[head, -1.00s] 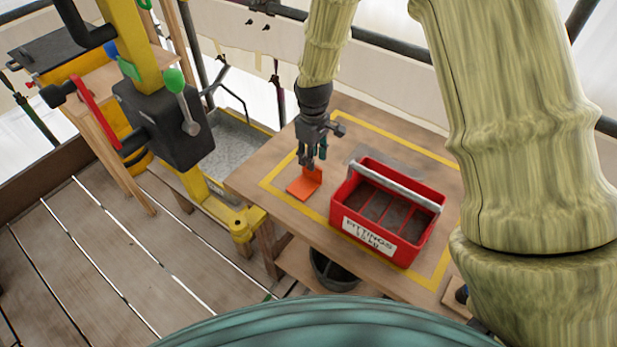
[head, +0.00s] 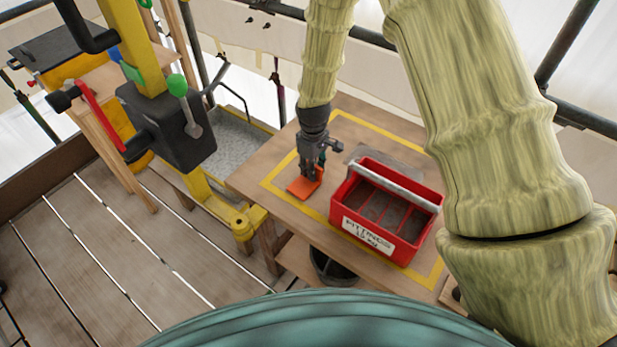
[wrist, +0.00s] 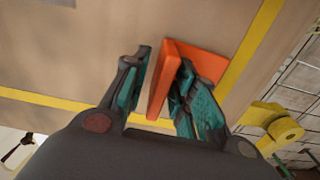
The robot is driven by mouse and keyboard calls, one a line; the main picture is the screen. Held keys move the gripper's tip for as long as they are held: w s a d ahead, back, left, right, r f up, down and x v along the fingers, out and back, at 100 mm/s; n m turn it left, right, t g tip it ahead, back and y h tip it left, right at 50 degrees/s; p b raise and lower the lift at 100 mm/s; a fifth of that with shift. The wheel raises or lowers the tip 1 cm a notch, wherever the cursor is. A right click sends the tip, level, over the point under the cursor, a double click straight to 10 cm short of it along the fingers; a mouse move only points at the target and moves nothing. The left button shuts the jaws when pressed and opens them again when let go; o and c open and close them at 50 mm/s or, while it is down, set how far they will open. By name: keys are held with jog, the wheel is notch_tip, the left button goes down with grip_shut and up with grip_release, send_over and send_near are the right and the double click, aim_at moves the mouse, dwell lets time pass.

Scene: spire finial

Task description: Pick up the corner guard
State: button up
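The orange corner guard (head: 302,188) lies on the wooden table, left of the red toolbox, one flange flat and one upright. In the wrist view its upright flange (wrist: 160,82) stands between the two fingers of my gripper (wrist: 165,66). A gap shows between the left finger and the flange. The right finger is close to the flange's other side, over the flat part; I cannot tell whether it touches. In the head view my gripper (head: 313,170) is down at the guard and hides part of it.
A red toolbox (head: 368,246) with a grey handle and a "FITTINGS" label stands close on the right. A grey plate (head: 395,158) lies behind it. Yellow tape (head: 273,191) borders the table top (head: 255,178). A yellow and black machine (head: 165,125) stands at the left.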

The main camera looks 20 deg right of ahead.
jog(key=c, duration=0.3)
grip_shut()
